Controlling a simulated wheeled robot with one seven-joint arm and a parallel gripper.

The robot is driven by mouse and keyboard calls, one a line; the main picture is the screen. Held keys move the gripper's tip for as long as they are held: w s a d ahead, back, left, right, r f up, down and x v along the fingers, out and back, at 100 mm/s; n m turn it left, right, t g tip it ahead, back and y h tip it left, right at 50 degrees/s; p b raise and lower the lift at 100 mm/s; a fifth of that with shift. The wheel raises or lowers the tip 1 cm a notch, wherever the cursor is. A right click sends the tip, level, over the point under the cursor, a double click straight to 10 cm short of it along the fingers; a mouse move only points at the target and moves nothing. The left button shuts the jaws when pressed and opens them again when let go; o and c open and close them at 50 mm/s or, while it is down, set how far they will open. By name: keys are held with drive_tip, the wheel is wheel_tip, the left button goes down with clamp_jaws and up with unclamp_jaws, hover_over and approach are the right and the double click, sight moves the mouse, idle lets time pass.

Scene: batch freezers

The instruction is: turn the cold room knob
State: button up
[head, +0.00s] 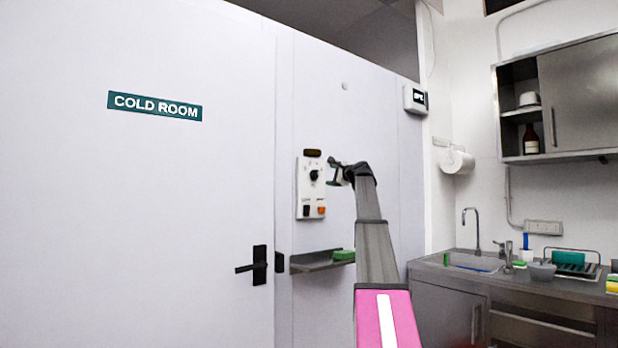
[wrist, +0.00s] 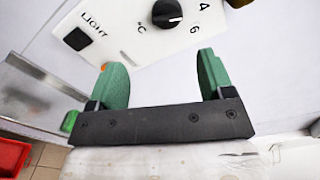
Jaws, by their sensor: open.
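The cold room knob (head: 314,174) is a small round black dial on a white control panel (head: 300,196) fixed to the wall right of the door. In the wrist view the knob (wrist: 167,13) is black with a white pointer mark, beside a °C label and the numbers 4 and 6. My gripper (head: 333,171) is just right of the panel in the head view. In the wrist view its green fingers (wrist: 162,75) are apart with nothing between them. The knob lies beyond the fingertips, between their lines, and nothing touches it.
Below the knob are a black LIGHT switch (wrist: 77,39) and an orange switch (head: 321,210). The cold room door handle (head: 256,266) is to the left. A sink counter (head: 500,280) stands right.

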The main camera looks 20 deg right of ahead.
sight(317, 174)
drive_tip(key=x, duration=0.7)
drive_tip(key=r+x, duration=0.1)
drive_tip(key=x, duration=0.3)
drive_tip(key=shift+w, duration=0.3)
drive_tip(key=c, duration=0.9)
